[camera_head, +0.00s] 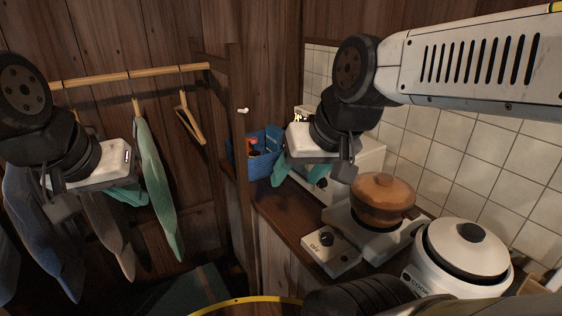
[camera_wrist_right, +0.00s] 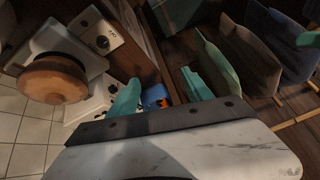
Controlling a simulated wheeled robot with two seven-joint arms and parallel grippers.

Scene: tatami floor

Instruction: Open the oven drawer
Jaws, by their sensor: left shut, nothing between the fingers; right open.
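The white oven (camera_head: 368,158) stands on the wooden counter against the tiled wall, behind the pot. My right gripper hides much of its front; a knob shows low on that front. In the right wrist view, the oven (camera_wrist_right: 84,104) is partly visible beside the left finger. I cannot make out the drawer or its position. My right gripper (camera_head: 297,174) is open and empty, in front of the oven; its two teal fingers are spread in the right wrist view (camera_wrist_right: 160,94). My left gripper (camera_head: 128,194) is shut and empty, in front of the hanging clothes.
A brown pot (camera_head: 382,198) sits on a white burner (camera_head: 331,250) with a knob. A white rice cooker (camera_head: 462,262) stands nearer at right. A blue basket (camera_head: 254,160) hangs by the wooden post. Clothes hang from a rail (camera_head: 112,77) at left.

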